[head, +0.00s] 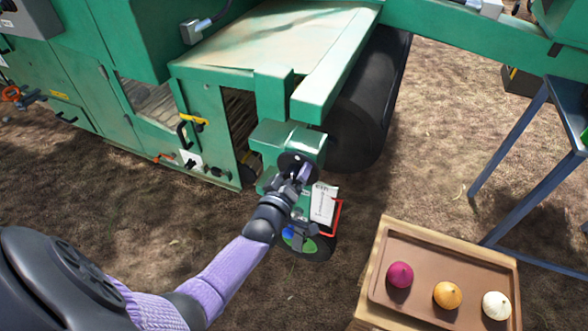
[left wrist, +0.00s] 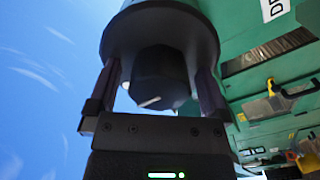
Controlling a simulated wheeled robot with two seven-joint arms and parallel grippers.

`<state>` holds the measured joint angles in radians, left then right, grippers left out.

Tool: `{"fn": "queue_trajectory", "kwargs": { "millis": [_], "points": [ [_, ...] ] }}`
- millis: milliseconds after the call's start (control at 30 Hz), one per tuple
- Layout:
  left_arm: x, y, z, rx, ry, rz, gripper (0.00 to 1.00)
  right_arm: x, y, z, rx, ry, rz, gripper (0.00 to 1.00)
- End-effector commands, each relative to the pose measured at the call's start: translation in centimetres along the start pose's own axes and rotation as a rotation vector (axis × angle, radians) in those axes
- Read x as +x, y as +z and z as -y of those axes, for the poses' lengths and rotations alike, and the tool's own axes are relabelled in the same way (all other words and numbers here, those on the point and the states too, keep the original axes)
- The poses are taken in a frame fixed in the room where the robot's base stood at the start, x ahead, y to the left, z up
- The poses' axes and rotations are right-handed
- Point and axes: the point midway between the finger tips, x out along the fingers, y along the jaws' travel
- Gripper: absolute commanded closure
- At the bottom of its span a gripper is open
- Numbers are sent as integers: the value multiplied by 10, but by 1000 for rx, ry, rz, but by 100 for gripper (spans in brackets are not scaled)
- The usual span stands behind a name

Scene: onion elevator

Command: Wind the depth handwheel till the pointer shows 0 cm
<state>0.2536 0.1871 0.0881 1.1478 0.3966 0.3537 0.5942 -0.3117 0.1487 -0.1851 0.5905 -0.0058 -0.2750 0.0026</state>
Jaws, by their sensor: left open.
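The black depth handwheel (head: 287,160) sits on the front of a green housing on the machine, partly hidden by my left gripper (head: 299,173). In the left wrist view, the wheel's dark round disc (left wrist: 160,28) and a dark knob-like hub (left wrist: 158,80) with a white line fill the top middle. The fingers of my left gripper (left wrist: 158,92) are open and stand on either side of the hub; I cannot tell whether they touch it. A white card (head: 323,203), possibly the scale, hangs just below right; its marks and any pointer are too small to read. My right gripper is out of view.
A red bracket (head: 334,219) stands beside the card. A brown tray (head: 415,250) on a wooden crate holds a purple, a yellow and a white onion at the lower right. A blue metal frame (head: 517,198) stands at right. Bare soil lies between.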

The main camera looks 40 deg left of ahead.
Motion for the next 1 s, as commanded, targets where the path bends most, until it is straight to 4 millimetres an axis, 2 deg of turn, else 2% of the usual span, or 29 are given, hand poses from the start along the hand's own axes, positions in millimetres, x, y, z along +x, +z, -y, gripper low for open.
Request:
{"fn": "queue_trajectory", "kwargs": {
  "millis": [167,400,533,667,1000],
  "points": [
    [-19,-2,-3,-1,0,1,0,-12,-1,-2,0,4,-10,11],
    [-72,-3,-3,-1,0,1,0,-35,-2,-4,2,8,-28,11],
    [-92,-2,-2,-1,0,0,0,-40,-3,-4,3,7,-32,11],
    [-99,0,0,0,0,0,0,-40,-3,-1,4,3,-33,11],
    [-99,0,0,0,0,0,0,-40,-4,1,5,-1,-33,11]
  ]
}}
